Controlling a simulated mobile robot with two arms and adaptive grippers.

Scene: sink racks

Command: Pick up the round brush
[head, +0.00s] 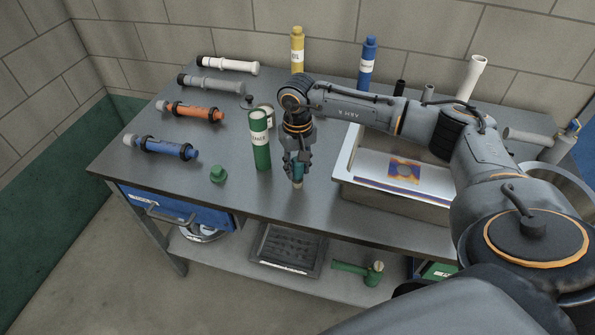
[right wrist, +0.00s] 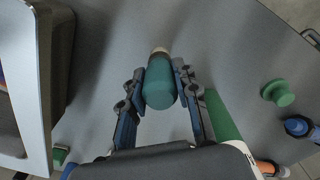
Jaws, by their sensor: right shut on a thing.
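The round brush has a teal handle and a pale beige end. It stands roughly upright in my right gripper (head: 297,172), with the pale end (head: 297,184) downward near the front of the steel table. In the right wrist view my right gripper (right wrist: 160,80) has its two fingers closed on either side of the brush's teal handle (right wrist: 160,88). The pale end shows beyond the fingers. I cannot tell if this end touches the table. My left gripper is in neither view.
A green bottle (head: 261,142) stands just left of my right gripper, with a green cap (head: 217,174) nearby. Capped tubes, including a blue one (head: 160,147), lie at left. Yellow (head: 297,52) and blue (head: 367,64) bottles stand behind.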

